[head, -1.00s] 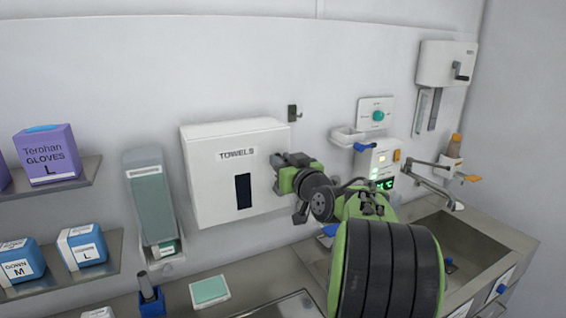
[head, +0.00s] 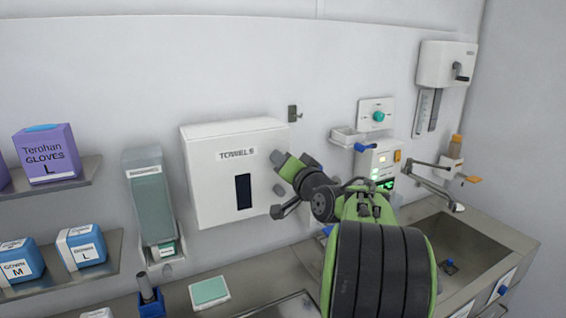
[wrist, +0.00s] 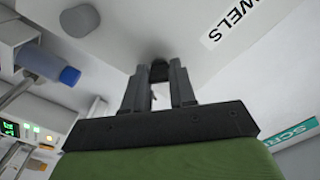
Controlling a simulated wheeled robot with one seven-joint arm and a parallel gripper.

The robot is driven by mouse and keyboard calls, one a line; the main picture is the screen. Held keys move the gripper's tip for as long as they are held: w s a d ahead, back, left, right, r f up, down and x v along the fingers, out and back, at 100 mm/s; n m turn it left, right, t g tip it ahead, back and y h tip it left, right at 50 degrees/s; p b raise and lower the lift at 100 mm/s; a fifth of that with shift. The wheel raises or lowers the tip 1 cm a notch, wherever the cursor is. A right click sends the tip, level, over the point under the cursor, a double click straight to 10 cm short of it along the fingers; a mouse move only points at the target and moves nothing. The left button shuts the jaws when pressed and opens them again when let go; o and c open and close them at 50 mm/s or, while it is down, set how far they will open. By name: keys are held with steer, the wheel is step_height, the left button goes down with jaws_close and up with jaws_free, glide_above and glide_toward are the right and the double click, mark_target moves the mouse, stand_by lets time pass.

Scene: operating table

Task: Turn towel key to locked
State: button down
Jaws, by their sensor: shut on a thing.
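The white towel dispenser (head: 215,180), labelled TOWELS, hangs on the wall. My gripper (head: 277,158) is at the upper right of its front face. In the wrist view, both fingers (wrist: 159,82) point at the white front and are closed around a small dark piece (wrist: 158,70), apparently the towel key. The fingers hide most of it, so its angle and any lock markings cannot be read. A grey round knob (head: 279,190) sits below my gripper on the dispenser front. It also shows in the wrist view (wrist: 80,20), apart from the fingers.
A green-grey dispenser (head: 152,205) hangs left of the towel box, with shelves of glove and gown boxes farther left. A wall hook (head: 294,114) is above right. A control panel (head: 380,165), tap (head: 435,180) and sink (head: 465,245) are to the right.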

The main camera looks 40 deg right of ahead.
steer(key=shift+m+p, duration=1.45)
steer(key=shift+m, duration=3.35)
steer(key=c, duration=0.9)
jaws_free()
steer(key=shift+s, duration=0.1)
steer(key=b+v, duration=0.3)
steer(key=v, duration=1.2)
steer(key=shift+s+a+b, duration=0.15)
steer(key=shift+s+b, duration=0.15)
steer(key=shift+s, duration=0.05)
